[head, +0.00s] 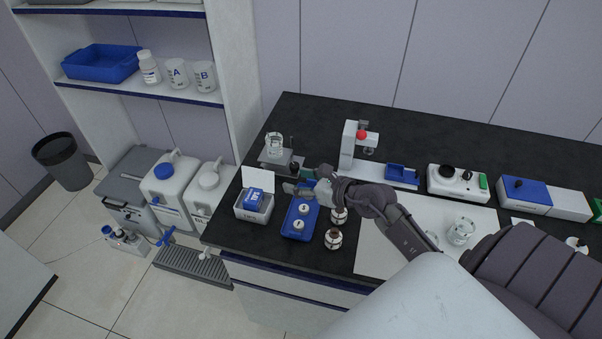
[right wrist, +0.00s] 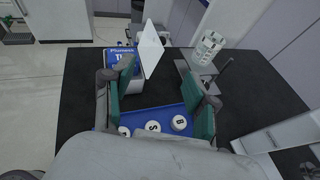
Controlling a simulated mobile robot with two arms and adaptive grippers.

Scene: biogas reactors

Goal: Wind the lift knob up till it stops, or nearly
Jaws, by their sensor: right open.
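The lift is a small grey platform (head: 270,160) at the table's left part, with a glass beaker (head: 274,145) on it. Its dark lift knob (head: 294,167) shows at the platform's right side, just beyond my right gripper (head: 298,180). The gripper is open, with its fingers pointing left and nothing seen between them. In the right wrist view the two green-padded fingers (right wrist: 162,92) stand wide apart. My left gripper is out of view.
A blue tray (head: 286,226) with white-topped pieces lies below the gripper. An open white box (head: 251,214) with a blue pack stands left of it. Two brown bottles (head: 333,239) stand right of the tray. A white stand (head: 347,146) with a red button is behind.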

